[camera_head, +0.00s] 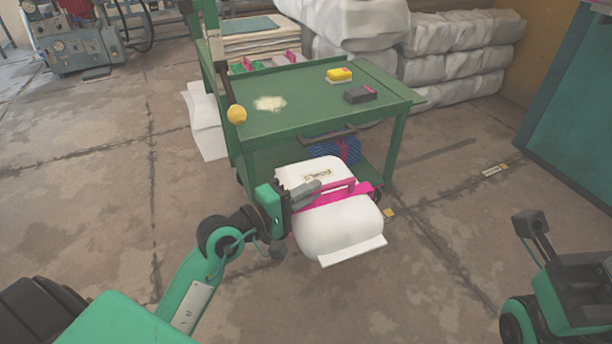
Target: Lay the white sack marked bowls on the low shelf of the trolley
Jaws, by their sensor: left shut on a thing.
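The white sack (342,226) marked bowls, with a pink band around it, is in front of the green trolley (300,115). My left gripper (325,192) is shut on the sack at its pink band, from the left. The sack hides part of the trolley's low shelf (262,163); I cannot tell whether it touches the shelf.
Stacked white sacks (450,65) stand behind. A teal cabinet (575,120) stands at right. The floor between is mostly clear.

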